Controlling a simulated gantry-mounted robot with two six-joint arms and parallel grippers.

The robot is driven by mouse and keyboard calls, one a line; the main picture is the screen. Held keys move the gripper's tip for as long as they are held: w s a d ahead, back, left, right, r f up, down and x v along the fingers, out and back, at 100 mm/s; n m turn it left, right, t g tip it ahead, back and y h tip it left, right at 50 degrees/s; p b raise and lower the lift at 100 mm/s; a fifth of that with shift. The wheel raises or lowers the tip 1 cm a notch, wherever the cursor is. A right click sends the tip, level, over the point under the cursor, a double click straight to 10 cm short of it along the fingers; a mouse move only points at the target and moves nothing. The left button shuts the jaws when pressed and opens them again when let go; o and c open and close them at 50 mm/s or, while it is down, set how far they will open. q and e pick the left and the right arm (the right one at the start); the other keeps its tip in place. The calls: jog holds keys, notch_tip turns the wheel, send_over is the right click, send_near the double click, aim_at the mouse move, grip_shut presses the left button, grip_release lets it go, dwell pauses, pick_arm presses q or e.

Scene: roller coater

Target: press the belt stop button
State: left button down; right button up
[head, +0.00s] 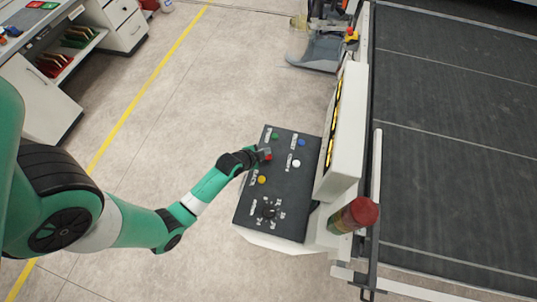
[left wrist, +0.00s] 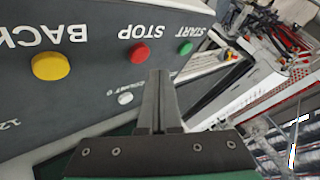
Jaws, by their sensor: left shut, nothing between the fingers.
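The red stop button (left wrist: 139,54) sits on the dark control panel (left wrist: 85,95), with the word STOP upside down beside it in the left wrist view. A bit of its red (head: 268,155) shows at the gripper's tip in the head view. My left gripper (left wrist: 156,75) is shut and empty, its fingers pointing at the panel. In the head view it (head: 264,156) reaches over the panel from the left and partly hides the button. In the left wrist view the fingertips lie just below and right of the button; I cannot tell whether they touch the panel. My right gripper is out of view.
Close by are a green START button (head: 275,135), a yellow BACK button (head: 262,180), a blue button (head: 301,142), a white button (head: 296,162) and a dial (head: 268,211). A white display housing (head: 345,130), a red-topped beacon (head: 354,214) and a belt (head: 450,130) stand to the right.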

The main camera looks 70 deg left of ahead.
pick_arm(q)
jog(key=shift+r+p, duration=1.5)
jog(key=shift+r, duration=0.45)
jog(key=shift+f, duration=0.1)
